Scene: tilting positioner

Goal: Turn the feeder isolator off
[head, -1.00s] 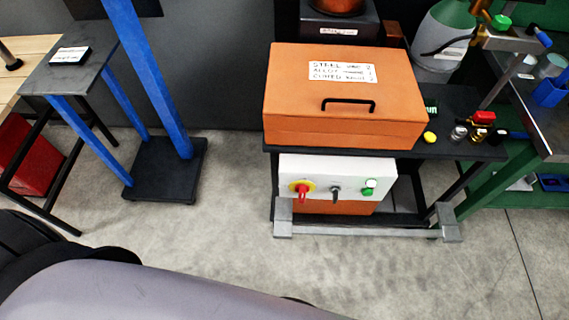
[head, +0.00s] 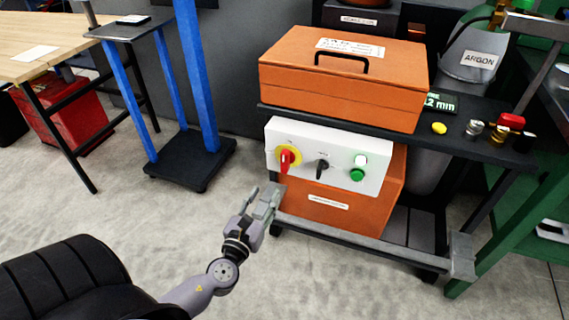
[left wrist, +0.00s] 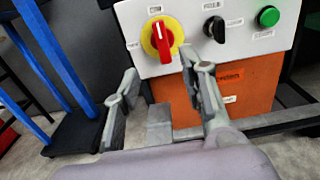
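The feeder isolator looks to be the red rotary handle on a yellow disc (head: 288,158), at the left of a white control panel (head: 325,182). It also shows in the left wrist view (left wrist: 162,40), its handle close to upright with a slight tilt. A black selector knob (head: 321,167) and a green button (head: 357,173) sit to its right. My left gripper (head: 266,196) is below and left of the handle, apart from the panel. In the left wrist view its fingers (left wrist: 160,85) are spread with nothing between them. My right gripper is not in view.
The panel is on an orange unit (head: 345,205) on a black cart with a grey front bar (head: 350,238). An orange case (head: 340,95) stands on the cart's top. A blue-posted stand (head: 190,165) is at left. The floor in front is clear.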

